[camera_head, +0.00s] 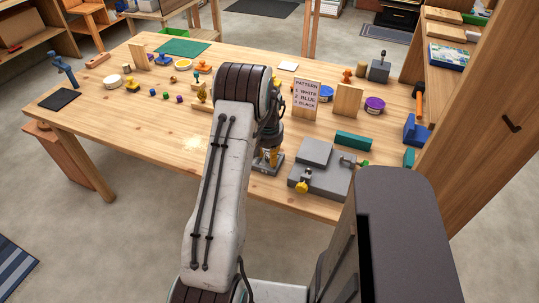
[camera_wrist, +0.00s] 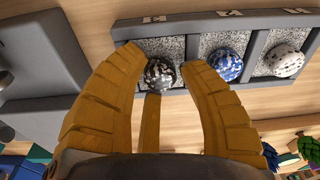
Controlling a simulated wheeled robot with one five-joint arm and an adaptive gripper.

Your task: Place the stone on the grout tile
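In the wrist view a grey tray (camera_wrist: 247,54) has a row of speckled tiles in its compartments. A white stone (camera_wrist: 285,60) is in the right compartment and a blue stone (camera_wrist: 226,64) in the middle one. A black speckled stone (camera_wrist: 160,73) shows at the left tile (camera_wrist: 166,46), between the yellow-brown fingers of my gripper (camera_wrist: 163,58). In the head view my arm partly covers my gripper (camera_head: 267,155), low over the table.
A grey stepped block (camera_head: 322,172) with a yellow knob stands right of my gripper. A pattern card (camera_head: 306,98) reading white, blue, black stands behind, beside a wooden block (camera_head: 347,101). A green bar (camera_head: 353,140) lies nearby. The table's front left (camera_head: 150,145) is clear.

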